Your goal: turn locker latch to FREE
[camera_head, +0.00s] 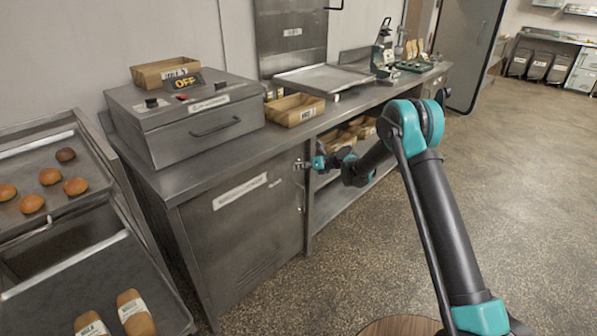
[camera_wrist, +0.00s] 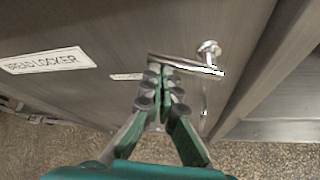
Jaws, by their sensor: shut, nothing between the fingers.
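The locker is the grey metal cabinet door (camera_head: 245,225) under the counter, with a long label. In the wrist view its label (camera_wrist: 47,61) reads BREAD LOCKER. The latch is a shiny metal lever (camera_wrist: 195,66) near the door's right edge, with a round knob (camera_wrist: 209,47) beside it. The lever lies nearly level in the wrist picture, sloping slightly down to the right. My gripper (camera_wrist: 162,72) is shut and empty, its fingertips right at the lever's left part; I cannot tell whether they touch. In the head view my gripper (camera_head: 303,165) is at the door's right edge.
A small label (camera_wrist: 127,76) sits left of the fingertips; its text is unreadable. Open shelves with wooden boxes (camera_head: 338,140) lie right of the locker. A metal oven-like box (camera_head: 190,115) stands on the counter above. Bread trays (camera_head: 60,170) stand at left. The floor at right is clear.

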